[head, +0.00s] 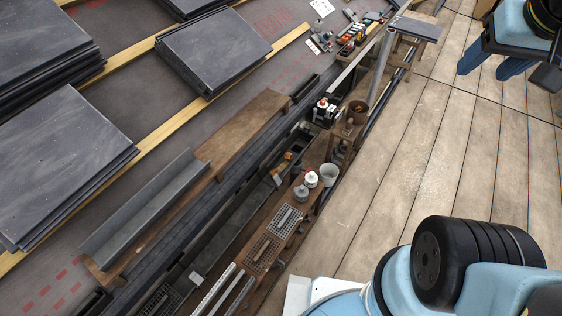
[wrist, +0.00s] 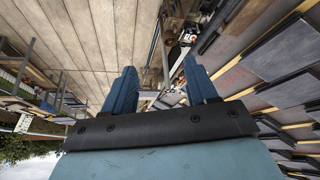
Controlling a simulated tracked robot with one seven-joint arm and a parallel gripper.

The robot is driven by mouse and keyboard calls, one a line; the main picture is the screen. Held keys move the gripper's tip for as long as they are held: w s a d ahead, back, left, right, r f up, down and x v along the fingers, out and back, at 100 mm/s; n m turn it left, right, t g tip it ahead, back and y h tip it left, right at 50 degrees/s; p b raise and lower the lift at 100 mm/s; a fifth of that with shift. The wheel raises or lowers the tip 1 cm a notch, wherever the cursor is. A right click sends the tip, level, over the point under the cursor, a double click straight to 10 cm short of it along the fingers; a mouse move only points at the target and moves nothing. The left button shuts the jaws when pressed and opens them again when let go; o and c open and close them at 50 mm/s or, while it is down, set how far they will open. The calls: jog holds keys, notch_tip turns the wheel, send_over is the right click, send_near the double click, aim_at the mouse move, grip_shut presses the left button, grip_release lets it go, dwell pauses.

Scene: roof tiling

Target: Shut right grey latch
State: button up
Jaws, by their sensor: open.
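My gripper (head: 485,72) is at the top right of the head view, above the wooden plank floor. Its two blue fingers are spread apart with nothing between them. In the wrist view, the gripper (wrist: 159,66) is open and empty, with planks and the workbench strip far beyond the fingertips. I cannot make out a right grey latch for sure in either view. The gripper touches nothing that I can see.
A low bench (head: 313,185) holds jars, a cup and grids. A grey metal channel (head: 140,212) lies on a brown board. Stacks of dark slates (head: 213,45) rest on battens at left. A small slate-topped stand (head: 416,28) is at top. The plank floor (head: 420,140) is clear.

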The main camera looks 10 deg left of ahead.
jog(key=w+a+f+n+t, duration=0.15)
jog(key=w+f, duration=0.25)
jog(key=w, duration=0.8)
jog(key=w+a+f+n+t, duration=0.15)
jog(key=w+f, duration=0.35)
jog(key=w, duration=0.6)
jog(key=w+a+f+n+y, duration=0.25)
jog(key=w+a+f, duration=0.35)
jog(key=f, duration=0.4)
jog(key=w+a+f+n+y, duration=0.1)
jog(key=w+a+f+n, duration=0.25)
jog(key=w+f, duration=0.5)
jog(key=n+g+y, duration=0.4)
jog(key=y, duration=0.5)
send_near(276, 176)
jog(key=x, duration=0.8)
jog(key=shift+w+a+f, duration=0.15)
jog(key=shift+w+a, duration=0.1)
jog(key=shift+a, duration=0.05)
